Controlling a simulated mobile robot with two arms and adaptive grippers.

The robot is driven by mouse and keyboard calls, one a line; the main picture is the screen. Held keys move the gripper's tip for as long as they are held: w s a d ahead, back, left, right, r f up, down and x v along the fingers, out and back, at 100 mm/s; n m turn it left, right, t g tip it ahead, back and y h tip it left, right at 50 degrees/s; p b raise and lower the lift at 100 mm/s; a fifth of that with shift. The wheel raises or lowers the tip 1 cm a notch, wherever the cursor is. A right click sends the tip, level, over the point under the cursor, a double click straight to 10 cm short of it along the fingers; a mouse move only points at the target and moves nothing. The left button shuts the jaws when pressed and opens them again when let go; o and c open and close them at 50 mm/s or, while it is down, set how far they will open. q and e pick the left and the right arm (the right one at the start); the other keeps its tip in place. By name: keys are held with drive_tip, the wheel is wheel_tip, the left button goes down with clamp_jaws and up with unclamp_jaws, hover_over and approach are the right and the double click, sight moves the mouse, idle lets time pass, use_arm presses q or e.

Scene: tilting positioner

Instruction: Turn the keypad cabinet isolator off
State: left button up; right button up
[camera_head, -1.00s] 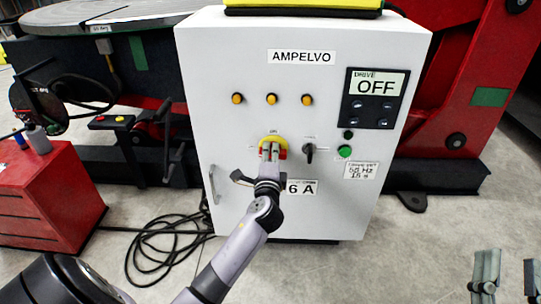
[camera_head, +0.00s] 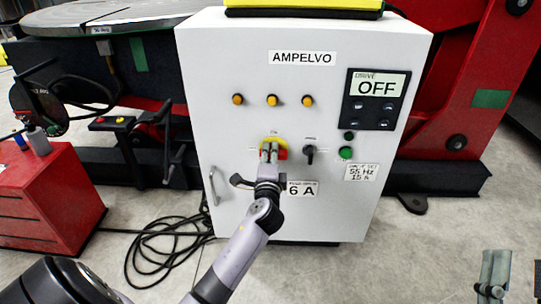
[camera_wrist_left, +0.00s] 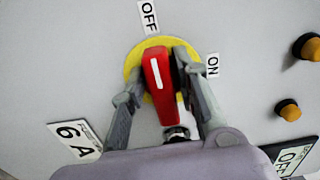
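The keypad cabinet (camera_head: 235,100) is white and stands in front of me, labelled AMPELVO. Its isolator is a red handle (camera_wrist_left: 157,75) with a white line on a yellow disc (camera_wrist_left: 131,66). In the left wrist view the handle points up, close to the OFF label (camera_wrist_left: 148,17) and away from the ON label (camera_wrist_left: 212,65). My left gripper (camera_head: 268,150) has one finger along each side of the handle and appears closed on it. It covers part of the handle in the head view. My right gripper (camera_head: 515,275) is at the bottom right, empty, fingers apart.
A keypad panel (camera_head: 376,122) reads DRIVE OFF. A dark selector (camera_head: 309,150) and a green button (camera_head: 345,153) sit right of the isolator, with amber lamps (camera_head: 271,100) above. A red box (camera_head: 45,205) and a black cable (camera_head: 160,248) are left of the cabinet.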

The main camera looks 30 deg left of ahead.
use_arm(q)
drive_tip(key=shift+o, duration=0.8)
drive_tip(key=v, duration=1.2)
drive_tip(key=shift+s, duration=0.1)
